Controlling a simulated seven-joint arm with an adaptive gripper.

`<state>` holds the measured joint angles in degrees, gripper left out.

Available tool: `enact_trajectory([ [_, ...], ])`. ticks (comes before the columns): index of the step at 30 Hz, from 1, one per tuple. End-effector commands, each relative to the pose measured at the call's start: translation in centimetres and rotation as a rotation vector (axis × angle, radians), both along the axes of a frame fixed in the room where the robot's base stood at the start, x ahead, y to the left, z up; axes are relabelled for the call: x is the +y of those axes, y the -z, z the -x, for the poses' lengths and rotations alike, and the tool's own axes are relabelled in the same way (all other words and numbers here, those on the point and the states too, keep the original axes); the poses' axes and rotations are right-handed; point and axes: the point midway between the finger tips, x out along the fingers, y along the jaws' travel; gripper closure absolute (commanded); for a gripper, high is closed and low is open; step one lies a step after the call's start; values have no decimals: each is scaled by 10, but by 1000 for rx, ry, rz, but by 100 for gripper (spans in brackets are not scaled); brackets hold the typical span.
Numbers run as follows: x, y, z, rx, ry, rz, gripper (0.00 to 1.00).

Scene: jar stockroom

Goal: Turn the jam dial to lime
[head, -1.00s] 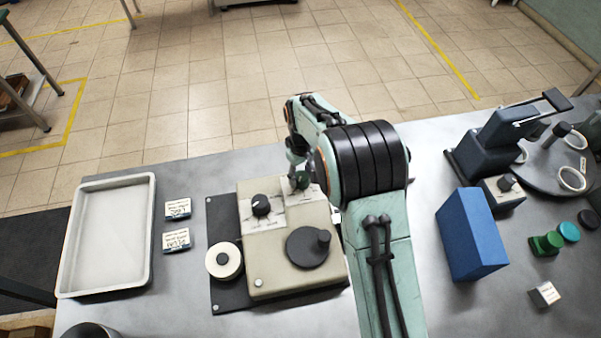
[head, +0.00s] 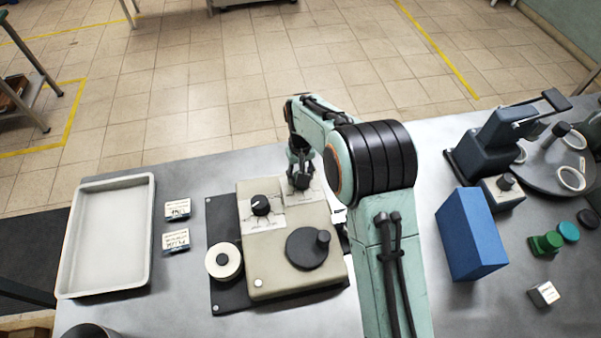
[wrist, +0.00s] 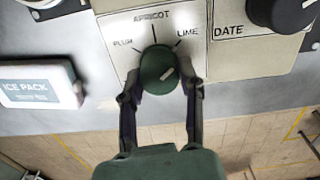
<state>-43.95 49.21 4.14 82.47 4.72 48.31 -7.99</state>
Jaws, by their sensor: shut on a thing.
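The jam dial (wrist: 155,68) is a dark green knob on a pale plate marked PLUM, APRICOT and LIME in the wrist view. Its white pointer mark slants up and right, toward the LIME side. My gripper (wrist: 160,88) is shut on the dial, with one finger on each side. In the head view my gripper (head: 301,182) reaches down onto the back right of the beige machine (head: 265,270). There it hides most of the jam dial.
A black date dial (wrist: 283,10) sits close beside the jam plate; it also shows in the head view (head: 261,205). A dark crank (head: 306,248) is in front. An ice pack (wrist: 38,82) lies beside the machine. A blue block (head: 470,235) stands right of my arm.

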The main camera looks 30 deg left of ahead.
Motion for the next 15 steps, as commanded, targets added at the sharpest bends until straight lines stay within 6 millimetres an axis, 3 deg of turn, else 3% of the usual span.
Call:
enact_trajectory([
  [3,0,1,0,-1,-1,-1,100],
  [4,0,1,0,-1,-1,-1,61],
  [6,0,1,0,-1,-1,-1,39],
  [15,0,0,0,-1,-1,-1,38],
])
